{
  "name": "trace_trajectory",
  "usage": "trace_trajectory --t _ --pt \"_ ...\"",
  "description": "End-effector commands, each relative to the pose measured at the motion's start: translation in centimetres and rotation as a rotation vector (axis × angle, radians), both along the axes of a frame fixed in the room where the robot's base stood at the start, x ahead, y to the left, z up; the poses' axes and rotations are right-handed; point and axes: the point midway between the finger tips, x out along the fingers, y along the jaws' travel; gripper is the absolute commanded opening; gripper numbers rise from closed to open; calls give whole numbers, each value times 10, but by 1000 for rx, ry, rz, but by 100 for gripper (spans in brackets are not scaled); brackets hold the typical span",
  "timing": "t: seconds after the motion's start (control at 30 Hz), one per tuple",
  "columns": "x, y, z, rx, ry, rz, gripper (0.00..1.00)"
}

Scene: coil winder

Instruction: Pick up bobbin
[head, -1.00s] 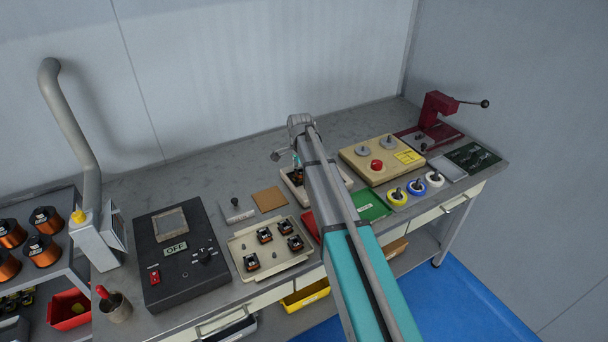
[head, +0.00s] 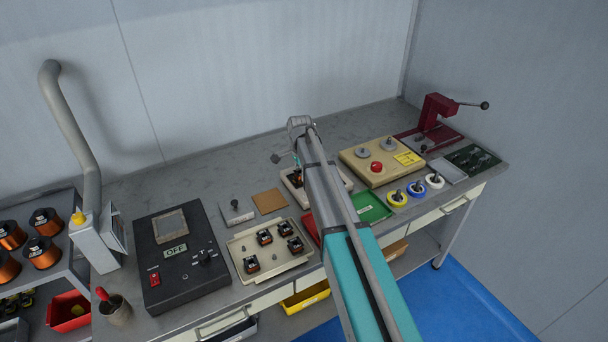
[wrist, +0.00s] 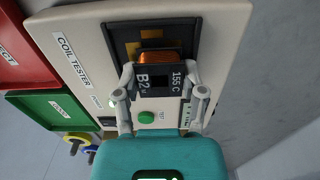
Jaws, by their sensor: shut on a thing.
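The bobbin (wrist: 160,60) has a copper winding and a black flange printed "B2" and "155 C". It sits at the dark nest of the cream coil tester (wrist: 85,35) in the wrist view. Whether it rests in the nest or hangs just above it I cannot tell. My gripper (wrist: 160,80) is shut on the bobbin, one finger at each side of the flange. In the head view, my arm hides most of the tester (head: 345,178) and nearly all of the bobbin.
A cream tray (head: 275,273) with several bobbins stands left of the tester. Red (wrist: 20,50) and green (wrist: 40,118) bins lie beside the tester. A beige box with a red button (head: 350,158) stands to the right. The bench behind is clear.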

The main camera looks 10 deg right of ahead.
Motion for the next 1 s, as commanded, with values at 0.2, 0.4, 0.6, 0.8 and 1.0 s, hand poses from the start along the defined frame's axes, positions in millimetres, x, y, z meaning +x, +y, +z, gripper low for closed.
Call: trace_trajectory --t 0.2,0.4,0.6,0.8,1.0 --pt "0 0 1 0 0 0 0" --pt "0 0 6 0 0 0 0" --pt "0 0 19 0 0 0 0" --pt "-1 0 38 0 0 1 0" --pt "-23 0 61 0 0 1 0"
